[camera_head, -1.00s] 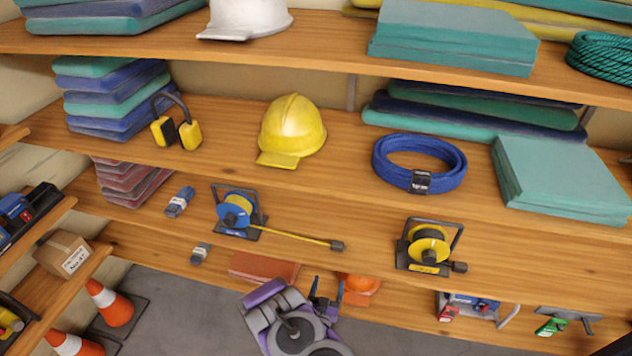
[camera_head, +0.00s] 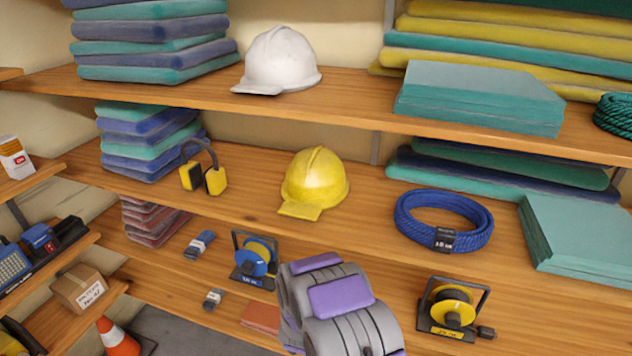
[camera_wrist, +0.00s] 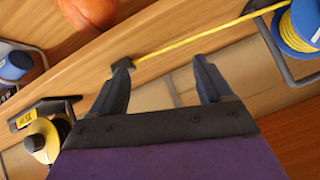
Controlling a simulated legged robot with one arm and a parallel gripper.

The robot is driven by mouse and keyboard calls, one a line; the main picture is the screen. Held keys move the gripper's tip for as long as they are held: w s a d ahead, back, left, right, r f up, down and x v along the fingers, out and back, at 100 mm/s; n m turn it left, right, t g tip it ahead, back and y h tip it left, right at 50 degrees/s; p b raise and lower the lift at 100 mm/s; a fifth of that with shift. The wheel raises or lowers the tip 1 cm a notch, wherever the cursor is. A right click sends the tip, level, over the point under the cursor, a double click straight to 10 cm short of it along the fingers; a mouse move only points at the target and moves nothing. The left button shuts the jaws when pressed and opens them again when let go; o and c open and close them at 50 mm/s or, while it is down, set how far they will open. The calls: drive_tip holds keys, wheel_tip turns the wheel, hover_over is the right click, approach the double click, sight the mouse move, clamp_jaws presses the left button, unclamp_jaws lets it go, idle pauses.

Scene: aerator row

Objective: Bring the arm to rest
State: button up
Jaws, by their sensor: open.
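My gripper (camera_wrist: 163,65) shows in the wrist view as two dark fingers spread apart, with nothing held between them. The wooden shelf edge and a pale wall show behind the gap. A yellow cord (camera_wrist: 195,33) runs from the blue reel (camera_wrist: 299,28) to a dark end by the left fingertip; I cannot tell whether they touch. In the head view my purple and grey arm (camera_head: 338,305) is raised in front of the lower shelf, right of the blue reel (camera_head: 256,259). The fingers are hidden there.
The middle shelf holds a yellow helmet (camera_head: 315,181), earmuffs (camera_head: 203,170) and a coiled blue strap (camera_head: 404,222). A yellow reel (camera_head: 450,309) stands right of my arm. A carton (camera_head: 80,288) and a traffic cone (camera_head: 117,338) are at lower left.

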drive_tip(key=s+r+n+g+y, duration=0.25)
drive_tip(key=s+r, duration=0.35)
drive_tip(key=r, duration=0.4)
drive_tip(key=s+r+n+g+y, duration=0.1)
drive_tip(key=s+r+g+y, duration=0.15)
drive_tip(key=s+r, duration=0.5)
drive_tip(key=s+d+r+n+g+h, duration=0.1)
drive_tip(key=s+d+r, duration=0.3)
drive_tip(key=s, duration=0.5)
drive_tip(key=s+d+r+g+h, duration=0.1)
drive_tip(key=s+d+r+g, duration=0.2)
drive_tip(key=s, duration=0.7)
drive_tip(key=s+d+r+n+g+h+b, duration=0.1)
drive_tip(key=s+d+r+g, duration=0.1)
drive_tip(key=s+d+r, duration=0.4)
drive_tip(key=s+r, duration=0.1)
drive_tip(key=s, duration=0.3)
drive_tip(key=shift+s+d+r+n, duration=0.2)
drive_tip(key=shift+r+n, duration=0.05)
drive_tip(key=shift+n, duration=0.1)
